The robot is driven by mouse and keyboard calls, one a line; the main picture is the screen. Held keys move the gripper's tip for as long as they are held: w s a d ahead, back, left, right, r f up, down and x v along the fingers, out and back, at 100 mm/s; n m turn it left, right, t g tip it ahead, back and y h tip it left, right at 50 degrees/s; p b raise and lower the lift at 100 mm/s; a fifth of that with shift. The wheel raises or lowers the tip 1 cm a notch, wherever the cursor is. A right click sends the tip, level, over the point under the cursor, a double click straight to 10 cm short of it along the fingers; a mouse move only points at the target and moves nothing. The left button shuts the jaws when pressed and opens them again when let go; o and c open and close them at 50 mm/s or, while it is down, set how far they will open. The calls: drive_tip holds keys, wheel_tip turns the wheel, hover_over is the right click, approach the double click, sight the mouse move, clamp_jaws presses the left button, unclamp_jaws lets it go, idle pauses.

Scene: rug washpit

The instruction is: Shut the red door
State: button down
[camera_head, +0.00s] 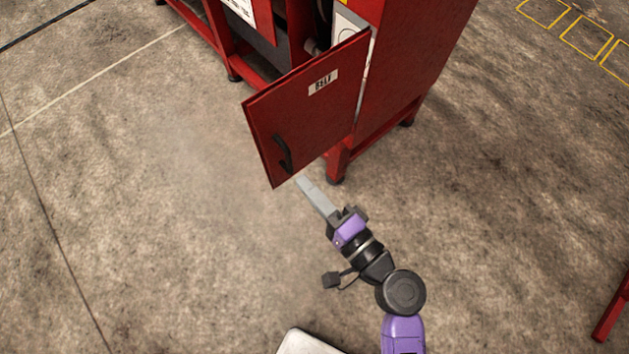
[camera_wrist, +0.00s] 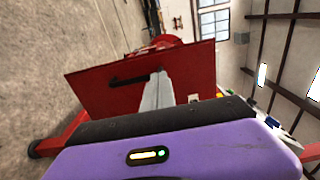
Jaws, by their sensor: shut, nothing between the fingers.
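The red door (camera_head: 309,112) hangs open from the red machine cabinet (camera_head: 415,50), swung outward toward me. It has a black handle (camera_head: 283,155) near its free edge and a small white label (camera_head: 323,83). My gripper (camera_head: 303,183) is shut and empty, its grey fingers pointing at the door's lower edge near the free corner. In the wrist view the door (camera_wrist: 195,72) fills the middle, and the fingertips (camera_wrist: 157,76) overlap its face just right of the handle (camera_wrist: 128,81). I cannot tell whether the fingertips touch the door.
Red legs of the cabinet (camera_head: 337,163) stand on the concrete floor just right of the door. The floor to the left (camera_head: 130,190) is clear. A red post (camera_head: 612,308) shows at the right edge, and yellow floor markings (camera_head: 587,37) lie at the upper right.

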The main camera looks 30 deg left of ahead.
sight(266, 141)
drive_tip(key=x, duration=1)
drive_tip(key=shift+w+a, duration=0.1)
drive_tip(key=shift+a, duration=0.25)
drive_tip(key=shift+a, duration=0.1)
